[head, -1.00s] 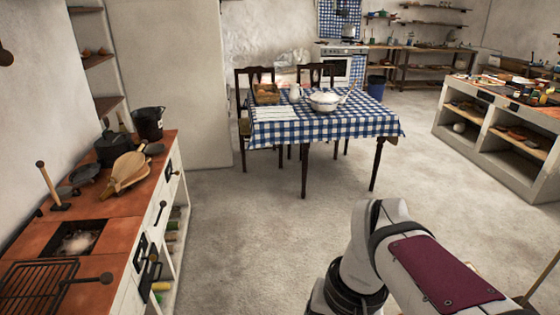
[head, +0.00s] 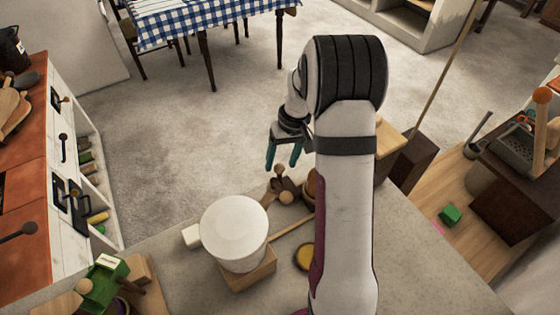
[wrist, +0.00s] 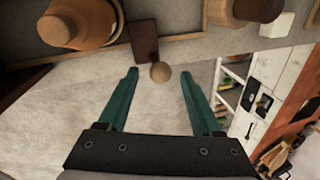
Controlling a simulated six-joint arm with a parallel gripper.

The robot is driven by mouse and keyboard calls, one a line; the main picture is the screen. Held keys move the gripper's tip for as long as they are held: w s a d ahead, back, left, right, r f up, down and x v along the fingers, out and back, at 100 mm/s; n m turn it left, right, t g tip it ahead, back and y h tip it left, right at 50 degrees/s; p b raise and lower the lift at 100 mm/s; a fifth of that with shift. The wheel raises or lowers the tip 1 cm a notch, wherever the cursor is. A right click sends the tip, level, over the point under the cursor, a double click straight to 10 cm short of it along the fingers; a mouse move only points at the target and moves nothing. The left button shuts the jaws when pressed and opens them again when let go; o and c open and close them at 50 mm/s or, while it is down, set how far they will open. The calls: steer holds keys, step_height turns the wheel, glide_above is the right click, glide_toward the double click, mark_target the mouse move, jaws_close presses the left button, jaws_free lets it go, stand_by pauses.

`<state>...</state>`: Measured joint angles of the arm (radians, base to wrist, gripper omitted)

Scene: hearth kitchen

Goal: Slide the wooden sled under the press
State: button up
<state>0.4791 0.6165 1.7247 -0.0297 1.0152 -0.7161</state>
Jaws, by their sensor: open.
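My gripper (head: 282,157) is open and empty, its teal fingers pointing down above the worktop's far edge. In the wrist view the gripper (wrist: 159,76) has its fingertips on either side of a wooden ball knob (wrist: 160,72) attached to a dark brown block (wrist: 145,42); I cannot tell whether they are level with it. This may be the sled's handle. In the head view a wooden base (head: 252,275), with a light rod beside it, sits under a white round body (head: 235,228), possibly the press. I cannot tell sled and press apart for certain.
A green device (head: 103,287) with wooden parts stands at the lower left of the grey worktop (head: 180,285). A yellow disc (head: 304,257) lies near my arm. Open floor lies beyond the worktop.

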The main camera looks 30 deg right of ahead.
steer(key=shift+a+f, duration=0.15)
steer(key=shift+f, duration=0.45)
steer(key=shift+c, duration=0.3)
jaws_close()
stand_by(0.7)
